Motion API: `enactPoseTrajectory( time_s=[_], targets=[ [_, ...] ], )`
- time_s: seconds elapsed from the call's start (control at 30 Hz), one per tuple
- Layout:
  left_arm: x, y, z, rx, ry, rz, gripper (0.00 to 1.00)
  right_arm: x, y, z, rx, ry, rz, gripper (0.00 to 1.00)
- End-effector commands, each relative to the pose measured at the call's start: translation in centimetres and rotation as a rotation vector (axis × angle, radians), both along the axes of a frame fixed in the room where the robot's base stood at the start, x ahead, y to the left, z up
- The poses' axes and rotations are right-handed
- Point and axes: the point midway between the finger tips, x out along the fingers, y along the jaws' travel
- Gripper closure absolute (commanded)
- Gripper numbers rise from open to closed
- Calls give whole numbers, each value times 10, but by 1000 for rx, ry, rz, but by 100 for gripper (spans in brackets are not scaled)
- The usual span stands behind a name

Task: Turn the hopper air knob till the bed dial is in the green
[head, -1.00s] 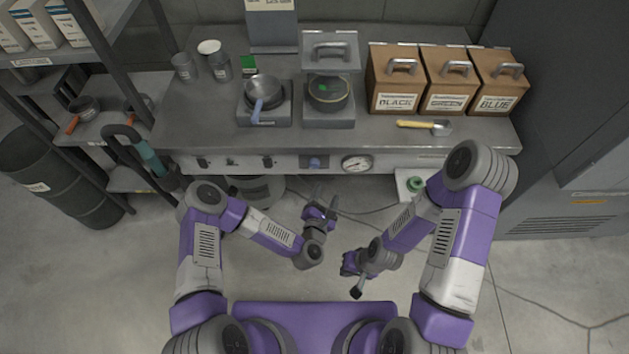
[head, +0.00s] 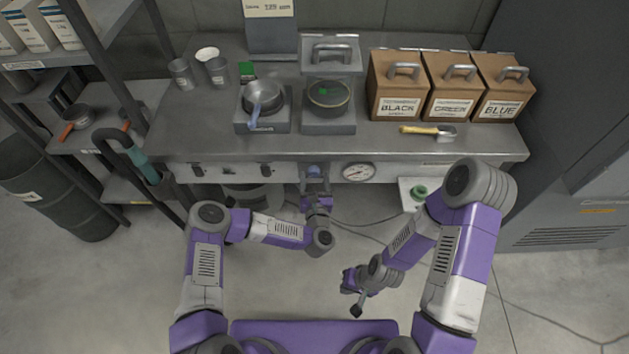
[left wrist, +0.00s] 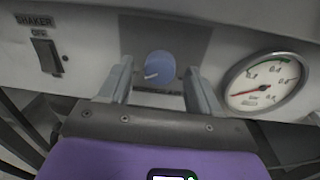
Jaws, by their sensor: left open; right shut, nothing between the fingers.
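The hopper air knob is a blue round knob with a pale pointer line, on the bench's front panel in the left wrist view (left wrist: 160,67); it also shows in the head view (head: 314,170). My left gripper (head: 315,183) is open, its fingers on either side of the knob in the picture; I cannot tell whether they touch it. The bed dial (left wrist: 266,82) is a white round gauge right of the knob, also in the head view (head: 358,172). Its red needle points to the lower left, away from the green arc at the top. My right gripper (head: 352,292) is shut and empty over the floor.
A shaker switch (left wrist: 47,55) sits left of the knob on the panel. On the bench (head: 230,145) stand a small pan (head: 262,97), a hopper unit (head: 328,125) and brown boxes labelled BLACK (head: 398,104), GREEN and BLUE. A scoop (head: 428,130) lies before them.

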Motion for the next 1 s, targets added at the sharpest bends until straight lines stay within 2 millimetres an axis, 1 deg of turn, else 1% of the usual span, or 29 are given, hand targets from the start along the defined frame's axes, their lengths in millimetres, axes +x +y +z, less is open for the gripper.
enactPoseTrajectory(
  time_s=[0.2,0.57,0.77,1.0],
  targets=[
    [0,0,0,0,0,-1,37,0,0,0,0,0,0,100],
    [0,0,0,0,0,-1,92,0,0,0,0,0,0,100],
    [0,0,0,11,0,-1,93,0,0,0,0,0,0,100],
    [0,-1,0,100,0,0,93,0,0,0,0,0,0,100]
  ],
)
